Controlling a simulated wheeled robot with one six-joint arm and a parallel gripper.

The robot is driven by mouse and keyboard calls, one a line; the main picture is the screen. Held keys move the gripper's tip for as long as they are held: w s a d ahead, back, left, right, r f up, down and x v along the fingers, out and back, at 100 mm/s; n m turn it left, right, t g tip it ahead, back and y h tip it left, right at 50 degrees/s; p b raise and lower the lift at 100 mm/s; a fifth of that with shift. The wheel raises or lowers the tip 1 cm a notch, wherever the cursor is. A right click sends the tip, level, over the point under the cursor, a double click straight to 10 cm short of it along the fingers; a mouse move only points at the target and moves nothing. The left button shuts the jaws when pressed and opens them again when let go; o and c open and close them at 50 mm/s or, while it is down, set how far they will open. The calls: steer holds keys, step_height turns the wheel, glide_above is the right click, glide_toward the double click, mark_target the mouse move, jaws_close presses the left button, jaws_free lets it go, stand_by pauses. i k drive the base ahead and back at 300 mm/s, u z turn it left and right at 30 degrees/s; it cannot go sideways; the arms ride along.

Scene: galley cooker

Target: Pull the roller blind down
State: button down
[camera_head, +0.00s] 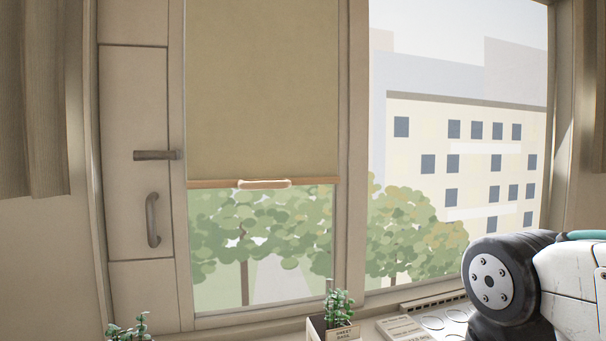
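The roller blind (262,90) is a tan-olive sheet in the middle window pane. It hangs from above the frame's top edge to about the middle of the picture. A wooden bottom bar (210,184) runs along its lower edge. A pale pull handle (264,183) sits at the middle of that bar. Glass with trees behind it shows below the bar. Part of my arm, with a dark round joint, is at the lower right, well away from the blind. My gripper is not in view.
A potted plant (341,304) in a labelled box stands on the sill below the blind. Another plant (130,329) is at the bottom left. A side panel with a latch (157,155) and a curved handle (152,220) is left of the blind. A curtain (32,100) hangs far left.

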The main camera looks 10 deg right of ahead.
mark_target(261, 76)
steer(key=z, duration=0.45)
steer(key=k, duration=1.1)
steer(key=u, duration=0.1)
steer(key=i, duration=0.6)
steer(key=u, duration=0.75)
steer(key=i, duration=0.95)
steer(key=z, duration=0.25)
